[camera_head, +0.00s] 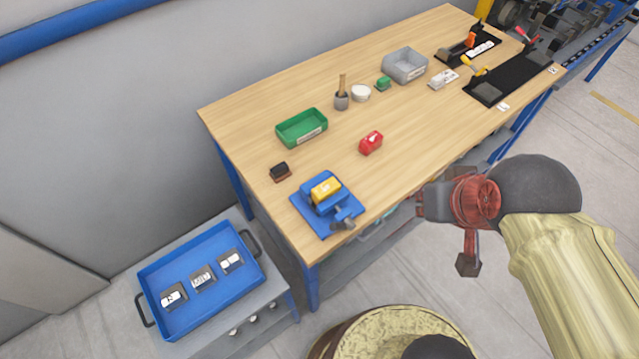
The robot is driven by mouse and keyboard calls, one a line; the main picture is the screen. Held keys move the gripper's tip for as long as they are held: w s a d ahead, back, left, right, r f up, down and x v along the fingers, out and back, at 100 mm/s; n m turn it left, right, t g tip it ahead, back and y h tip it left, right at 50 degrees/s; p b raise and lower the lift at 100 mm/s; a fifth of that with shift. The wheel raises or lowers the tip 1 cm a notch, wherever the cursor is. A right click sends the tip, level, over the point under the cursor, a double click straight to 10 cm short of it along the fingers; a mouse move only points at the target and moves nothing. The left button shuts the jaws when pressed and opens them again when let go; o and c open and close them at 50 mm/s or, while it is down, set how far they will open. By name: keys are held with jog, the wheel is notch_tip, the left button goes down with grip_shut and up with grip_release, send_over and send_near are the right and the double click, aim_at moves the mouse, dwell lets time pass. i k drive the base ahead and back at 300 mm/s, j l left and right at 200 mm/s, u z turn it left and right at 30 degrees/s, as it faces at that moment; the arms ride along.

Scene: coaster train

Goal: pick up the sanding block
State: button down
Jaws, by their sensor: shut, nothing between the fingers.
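A small dark block with a brown base (280,172), which looks like the sanding block, lies on the wooden workbench (425,155) near its left edge. It is between the green tray and the blue vise. My gripper (421,201) is at the right, off the bench's front edge, well away from the block. It is shut and empty. Its fingertips are small and dark in this view.
A blue vise (338,217) with a yellow block (325,188) stands near the block. A green tray (301,128), red block (371,142), cup with a stick (342,98) and grey bin (405,66) stand behind. A blue tray (167,325) is lower left.

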aim_at(280, 173)
jog(key=i+u, duration=0.25)
jog(key=u, duration=0.15)
jog(key=i+l+u, duration=0.2)
jog(key=u, duration=0.25)
